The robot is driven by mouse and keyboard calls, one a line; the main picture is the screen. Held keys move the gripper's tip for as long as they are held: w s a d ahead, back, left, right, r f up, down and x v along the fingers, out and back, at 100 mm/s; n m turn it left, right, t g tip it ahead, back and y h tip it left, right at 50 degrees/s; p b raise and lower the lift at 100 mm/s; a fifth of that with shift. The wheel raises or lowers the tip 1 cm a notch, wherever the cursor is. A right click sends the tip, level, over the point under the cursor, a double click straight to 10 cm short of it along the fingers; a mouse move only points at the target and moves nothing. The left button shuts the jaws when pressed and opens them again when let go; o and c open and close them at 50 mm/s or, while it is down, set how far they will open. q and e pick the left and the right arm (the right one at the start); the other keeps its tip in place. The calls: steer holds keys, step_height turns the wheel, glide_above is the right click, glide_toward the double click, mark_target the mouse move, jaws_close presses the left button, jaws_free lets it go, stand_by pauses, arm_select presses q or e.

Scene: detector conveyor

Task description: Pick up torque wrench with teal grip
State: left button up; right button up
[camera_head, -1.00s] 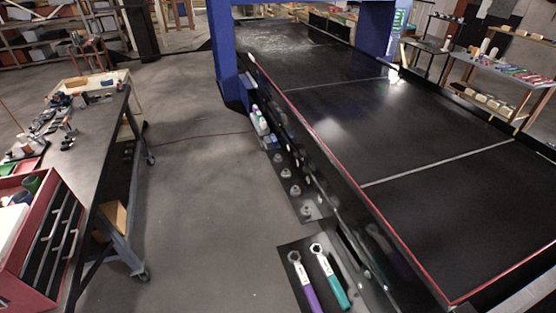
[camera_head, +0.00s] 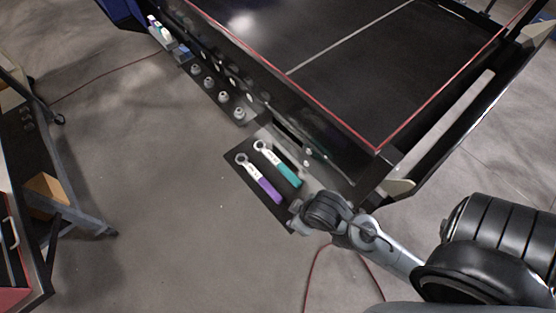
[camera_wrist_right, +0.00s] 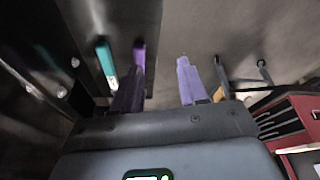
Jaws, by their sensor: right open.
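The torque wrench with the teal grip (camera_head: 286,171) lies on a dark shelf panel (camera_head: 233,172) beside the conveyor, its ring head toward the upper left in the head view. The wrench with the purple grip (camera_head: 268,190) lies parallel to it, on the side away from the conveyor. My right gripper (camera_head: 297,212) is just off the grip ends of both wrenches. In the right wrist view my right gripper (camera_wrist_right: 160,82) is open and empty. There the teal grip (camera_wrist_right: 105,60) is left of both fingers, and the purple grip (camera_wrist_right: 139,55) is by the left finger. My left gripper is out of view.
The black conveyor (camera_head: 350,75) with its red edge and dark side wall stands close beside the wrenches. Several round knobs (camera_head: 209,83) and small bottles (camera_head: 160,32) line its side. A workbench (camera_head: 32,165) stands at the left. The floor between is open, with a red cable.

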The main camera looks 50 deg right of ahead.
steer(key=shift+o, duration=0.4)
steer(key=shift+a, duration=0.15)
steer(key=shift+o, duration=1.4)
